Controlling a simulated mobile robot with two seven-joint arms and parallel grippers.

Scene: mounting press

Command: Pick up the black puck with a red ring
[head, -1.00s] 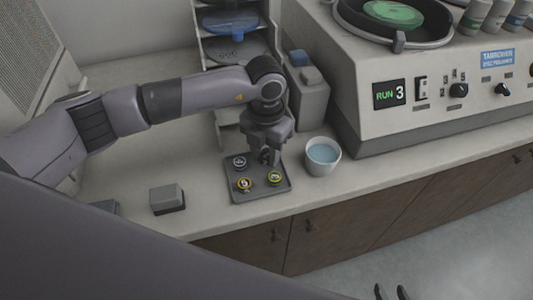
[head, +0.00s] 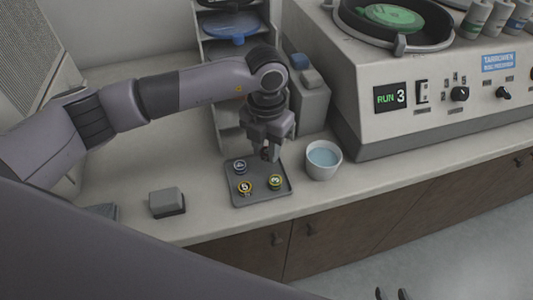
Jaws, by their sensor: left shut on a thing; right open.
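My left gripper (head: 265,154) points down over the back right part of a small dark grey tray (head: 260,200). It is shut on a small dark puck with a hint of red (head: 265,153), which the fingers mostly hide. The puck appears held a little above the tray. Three other pucks sit in the tray: one with a pale ring (head: 239,167), one with a yellow ring and a 5 (head: 245,187), and one with a green-yellow ring (head: 275,183). My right gripper (head: 393,294) shows only its fingertips at the bottom edge, apart and empty.
A white cup of bluish liquid (head: 323,160) stands close right of the tray. A grey block (head: 167,202) lies to the left. The large press machine (head: 440,100) with a "RUN 3" display fills the right. A shelf rack (head: 225,90) stands behind. Counter left of the tray is mostly clear.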

